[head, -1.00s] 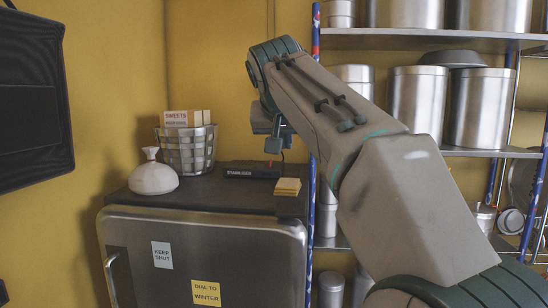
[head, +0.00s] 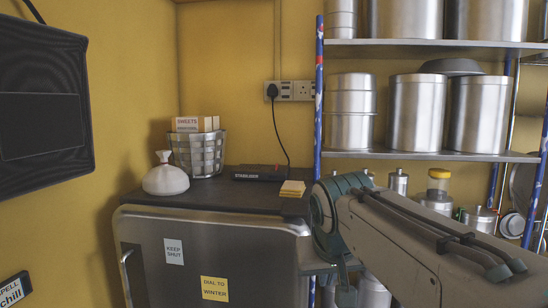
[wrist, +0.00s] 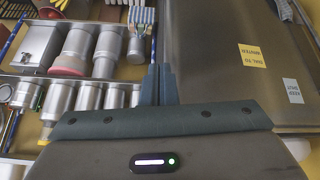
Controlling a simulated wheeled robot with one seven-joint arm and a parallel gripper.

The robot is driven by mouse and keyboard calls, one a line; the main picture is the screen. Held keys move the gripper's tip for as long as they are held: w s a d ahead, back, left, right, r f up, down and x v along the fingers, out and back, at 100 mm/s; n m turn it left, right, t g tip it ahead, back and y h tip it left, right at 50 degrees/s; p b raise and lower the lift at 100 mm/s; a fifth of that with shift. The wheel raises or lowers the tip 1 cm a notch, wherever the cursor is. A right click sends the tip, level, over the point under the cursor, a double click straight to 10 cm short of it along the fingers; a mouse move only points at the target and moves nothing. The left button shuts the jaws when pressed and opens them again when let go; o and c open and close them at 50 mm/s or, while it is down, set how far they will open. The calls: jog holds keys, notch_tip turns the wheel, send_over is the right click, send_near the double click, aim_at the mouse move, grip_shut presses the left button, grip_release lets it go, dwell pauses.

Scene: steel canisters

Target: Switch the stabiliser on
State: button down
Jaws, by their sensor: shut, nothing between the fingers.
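The stabiliser (head: 260,173) is a low black box with a white label, lying on the dark top of the steel fridge (head: 215,262), near the back wall. A small reddish spot shows at its right end; whether it is lit I cannot tell. A black cable runs up from it to a black plug (head: 271,91) in the left part of the wall socket (head: 298,91). My gripper (head: 346,294) hangs low by the fridge's right front corner, apart from the stabiliser. In the wrist view its fingers (wrist: 158,84) are together and empty.
A shelf of steel canisters (head: 418,112) stands right.

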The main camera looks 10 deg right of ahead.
jog(key=s+f+g+y, duration=0.1)
jog(key=s+f+g, duration=0.1)
jog(key=s+f, duration=1.1)
notch_tip(320, 180, down, 3)
jog(key=shift+s+d+f, duration=0.2)
jog(key=shift+s+d, duration=0.1)
jog(key=shift+d, duration=0.05)
